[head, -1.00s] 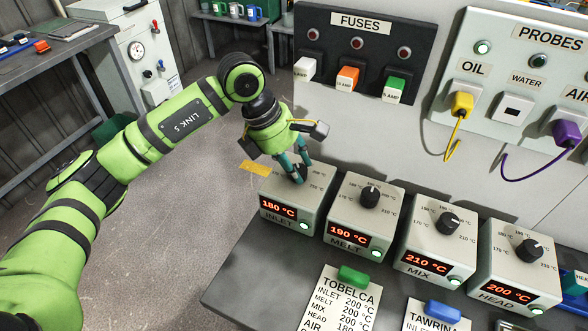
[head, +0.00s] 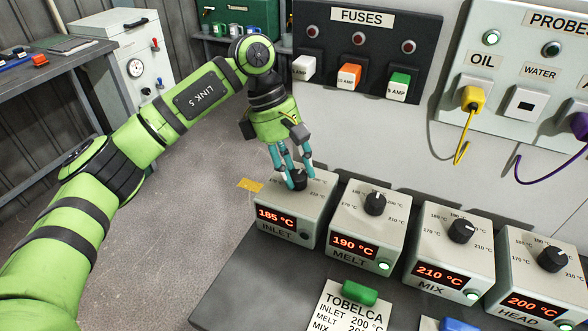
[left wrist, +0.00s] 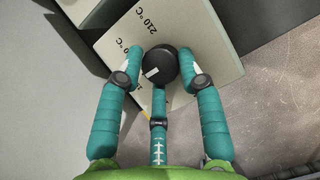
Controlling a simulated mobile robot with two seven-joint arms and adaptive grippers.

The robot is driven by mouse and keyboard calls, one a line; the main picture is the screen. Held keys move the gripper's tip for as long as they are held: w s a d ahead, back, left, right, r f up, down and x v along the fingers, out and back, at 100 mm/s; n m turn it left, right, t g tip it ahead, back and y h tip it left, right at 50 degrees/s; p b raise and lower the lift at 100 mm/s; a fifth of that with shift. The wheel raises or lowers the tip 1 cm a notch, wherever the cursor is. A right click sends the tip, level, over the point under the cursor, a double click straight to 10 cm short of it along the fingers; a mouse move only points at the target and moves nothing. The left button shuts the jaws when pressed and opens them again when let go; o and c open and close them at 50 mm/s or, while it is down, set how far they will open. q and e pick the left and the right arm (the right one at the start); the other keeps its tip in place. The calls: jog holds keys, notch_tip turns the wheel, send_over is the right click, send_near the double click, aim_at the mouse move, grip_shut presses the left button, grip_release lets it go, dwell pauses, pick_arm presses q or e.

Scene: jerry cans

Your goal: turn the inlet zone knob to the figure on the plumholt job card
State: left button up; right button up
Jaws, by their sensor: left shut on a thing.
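The inlet box (head: 318,210) stands at the left end of the row, and its red display (head: 276,217) reads 185 °C. Its small lamp (head: 304,236) looks dark. My left gripper (head: 297,178) is above the box, shut on the black inlet knob (head: 299,184). In the left wrist view the knob (left wrist: 160,64) sits between teal fingers, with its pale pointer mark showing; part of the dial print is hidden. My right gripper is not in view. A job card headed TOBELCA (head: 338,310) lies in front; no card headed Plumholt is in view.
The melt box (head: 385,222) reads 190, the mix box (head: 437,246) 210 and the head box (head: 535,276) 200 °C, their lamps green. A fuse panel (head: 325,60) and probe panel (head: 455,95) are behind. A blue clip (head: 448,325) shows at the bottom edge.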

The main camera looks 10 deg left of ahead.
pick_arm(q)
jog(key=shift+s+d+f, duration=0.1)
jog(key=shift+s+f, duration=0.1)
jog(key=shift+f, duration=0.05)
jog(key=o, duration=1.1)
jog(key=shift+r, duration=0.15)
jog(key=shift+w, duration=0.1)
jog(key=shift+r, duration=0.25)
jog(key=v, duration=1.1)
jog(key=shift+w+r, duration=0.1)
jog(key=shift+r, duration=0.1)
